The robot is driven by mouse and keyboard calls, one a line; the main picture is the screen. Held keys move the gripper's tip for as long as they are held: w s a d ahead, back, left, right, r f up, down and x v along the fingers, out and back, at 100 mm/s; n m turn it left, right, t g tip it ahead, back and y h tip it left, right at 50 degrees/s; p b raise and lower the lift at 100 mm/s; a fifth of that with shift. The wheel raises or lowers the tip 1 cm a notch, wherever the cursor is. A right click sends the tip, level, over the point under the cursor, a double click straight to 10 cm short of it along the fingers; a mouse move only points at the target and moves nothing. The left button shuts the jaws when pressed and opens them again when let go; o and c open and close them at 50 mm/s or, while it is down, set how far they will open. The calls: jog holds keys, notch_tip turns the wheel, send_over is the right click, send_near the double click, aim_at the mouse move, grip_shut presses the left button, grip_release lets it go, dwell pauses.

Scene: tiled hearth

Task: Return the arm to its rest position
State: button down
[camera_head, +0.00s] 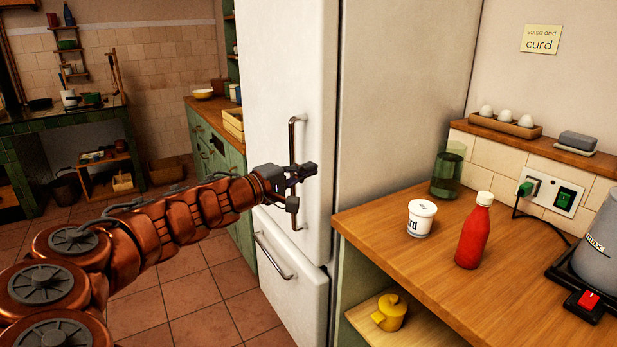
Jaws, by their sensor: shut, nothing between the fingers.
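My gripper (301,173) is at the end of my copper-coloured arm, which reaches in from the lower left. It is in front of the white fridge (283,75), over the upper door's vertical handle (292,135). I cannot tell whether it touches the handle. The gripper is shut and holds nothing. The fridge's upper door and lower drawer look closed. A white tub (421,218) with dark lettering and a red bottle (474,233) stand upright on the wooden counter (400,270). A yellow note (541,39) on the wall reads "salsa and curd".
A green glass jar (446,175) stands at the counter's back. A grey appliance (598,245) and a red switch (588,300) are at the right. Eggs in a tray (505,124) rest on the ledge. Tiled floor (190,305) is clear.

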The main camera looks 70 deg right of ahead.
jog(key=a, duration=0.1)
jog(key=s+a, duration=0.1)
jog(key=a, duration=0.1)
jog(key=shift+s+a+r, duration=0.2)
jog(key=shift+r, duration=0.05)
jog(key=w+a+f+n+t+y, duration=0.15)
jog(key=a+f+y, duration=0.25)
jog(key=a+f, duration=0.45)
jog(key=w+a+f+t+y, duration=0.25)
jog(key=a+f, duration=0.35)
jog(key=a, duration=0.6)
jog(key=w+a+f+n+t+y, duration=0.1)
jog(key=w+a+f+t+y, duration=0.15)
jog(key=a+f+y, duration=0.6)
jog(key=s+a+n, duration=0.2)
jog(key=a, duration=0.7)
jog(key=s+a+n, duration=0.2)
jog(key=s+a, duration=0.1)
jog(key=a, duration=0.6)
notch_tip(320, 180, up, 17)
jog(key=w+t+p, duration=0.1)
jog(key=p, duration=1.5)
jog(key=shift+w+d+r, duration=0.2)
jog(key=shift+w, duration=0.1)
